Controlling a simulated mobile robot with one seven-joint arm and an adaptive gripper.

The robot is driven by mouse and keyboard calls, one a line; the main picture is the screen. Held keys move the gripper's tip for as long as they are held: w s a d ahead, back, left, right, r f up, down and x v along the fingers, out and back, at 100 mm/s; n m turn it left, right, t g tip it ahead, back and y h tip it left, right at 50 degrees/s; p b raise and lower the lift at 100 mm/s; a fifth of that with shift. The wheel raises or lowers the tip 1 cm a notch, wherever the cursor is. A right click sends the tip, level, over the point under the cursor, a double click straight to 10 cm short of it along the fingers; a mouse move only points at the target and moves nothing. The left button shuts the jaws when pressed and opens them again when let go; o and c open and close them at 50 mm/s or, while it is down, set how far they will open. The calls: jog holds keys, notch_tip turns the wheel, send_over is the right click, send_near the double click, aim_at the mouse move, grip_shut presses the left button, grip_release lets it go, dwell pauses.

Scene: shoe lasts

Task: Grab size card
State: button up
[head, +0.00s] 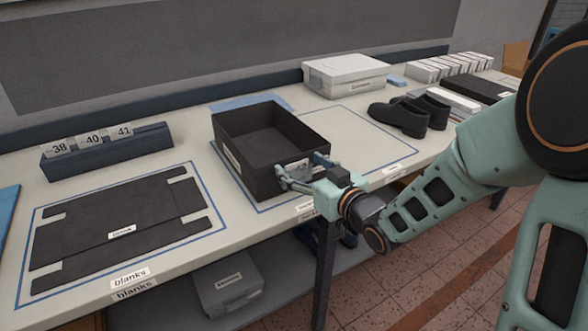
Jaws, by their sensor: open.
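Size cards stand in a dark blue holder (108,151) at the back left of the bench. They read 38 (59,148), 40 (91,140) and 41 (123,132). My gripper (285,180) is at the front right side of an open black box (229,168), well to the right of the cards. Its fingers are apart near the box's front wall. Whether they touch the wall I cannot tell. No card is in the gripper.
A flat black blank (85,232) lies in a blue outline in front of the card holder. Black shoes (398,118), a lidded grey box (345,74) and several small white boxes (440,68) stand to the right. A grey box (226,286) sits on the lower shelf.

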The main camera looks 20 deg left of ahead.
jog(key=shift+c, duration=0.3)
jog(key=c, duration=0.8)
jog(key=shift+r, duration=0.2)
